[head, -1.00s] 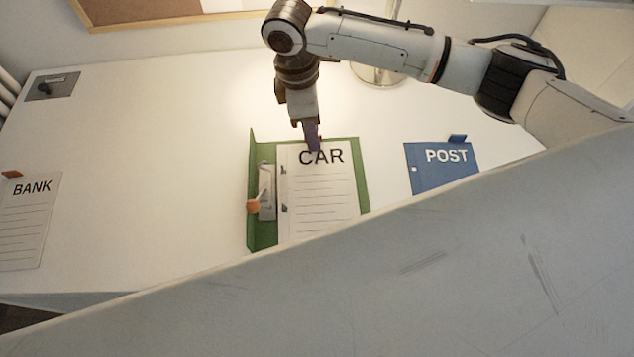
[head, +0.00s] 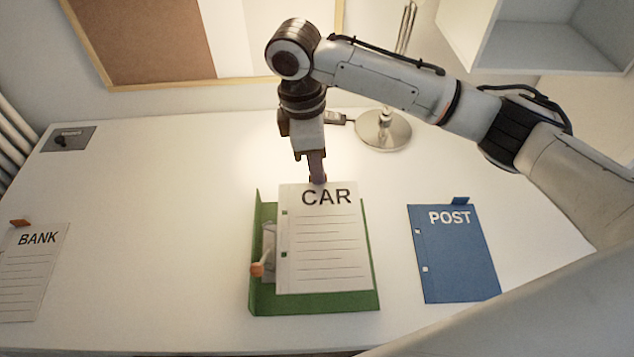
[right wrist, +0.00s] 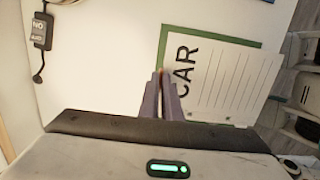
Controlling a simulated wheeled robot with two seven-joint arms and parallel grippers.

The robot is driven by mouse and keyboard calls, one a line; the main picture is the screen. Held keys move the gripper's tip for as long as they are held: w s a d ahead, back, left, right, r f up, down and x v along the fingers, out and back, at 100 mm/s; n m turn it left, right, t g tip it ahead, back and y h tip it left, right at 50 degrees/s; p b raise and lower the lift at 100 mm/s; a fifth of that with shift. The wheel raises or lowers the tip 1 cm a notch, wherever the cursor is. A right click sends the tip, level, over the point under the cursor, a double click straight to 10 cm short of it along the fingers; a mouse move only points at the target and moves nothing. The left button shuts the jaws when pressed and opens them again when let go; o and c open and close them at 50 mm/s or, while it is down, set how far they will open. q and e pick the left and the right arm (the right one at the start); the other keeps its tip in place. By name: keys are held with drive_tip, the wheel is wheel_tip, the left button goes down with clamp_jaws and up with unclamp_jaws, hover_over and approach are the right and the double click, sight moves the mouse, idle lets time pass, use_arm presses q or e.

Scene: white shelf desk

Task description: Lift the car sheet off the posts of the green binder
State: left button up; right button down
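The white car sheet (head: 325,250), headed CAR, is over the green binder (head: 315,302). Its top edge extends past the binder's back edge, and it appears raised above the binder. Green shows through a hole in its left edge; I cannot see the posts in the holes. The binder's metal clip with an orange knob (head: 257,269) is at the left, partly hidden by the sheet. My right gripper (head: 318,180) is shut on the sheet's top edge, near a small reddish tab. In the right wrist view its fingers (right wrist: 160,85) are close together at the sheet (right wrist: 225,80). My left gripper is not in view.
A blue POST sheet (head: 455,265) lies to the right and a white BANK sheet (head: 32,270) to the far left. A lamp base (head: 383,132) stands behind my right arm. The desk between BANK and the binder is clear.

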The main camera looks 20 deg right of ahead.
wheel_tip(320, 180, up, 2)
drive_tip(key=shift+r, duration=0.25)
drive_tip(key=shift+f, duration=2.35)
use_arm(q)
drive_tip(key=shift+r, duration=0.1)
